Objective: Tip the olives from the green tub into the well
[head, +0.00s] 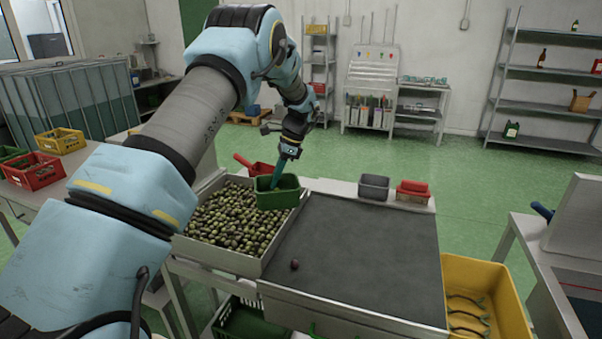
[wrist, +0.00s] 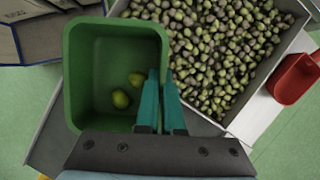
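The green tub (head: 278,200) is held about level above the back right part of the well (head: 216,256), a metal tray full of green and dark olives (head: 232,222). My gripper (head: 277,181) is shut on the tub's side wall. In the wrist view, the teal fingers of my gripper (wrist: 161,98) straddle the wall of the tub (wrist: 82,85). A few green olives (wrist: 128,89) lie on the tub's floor. The well (wrist: 262,88) is beside the tub at the upper right of that view. The tub's far underside is hidden.
A dark sorting surface (head: 350,250) adjoins the well on the right; one dark olive (head: 294,265) lies on it. A red scoop (head: 258,167) is behind the tub. A grey bin (head: 374,187) and red container (head: 412,191) stand behind the surface. A yellow crate (head: 485,300) is at right.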

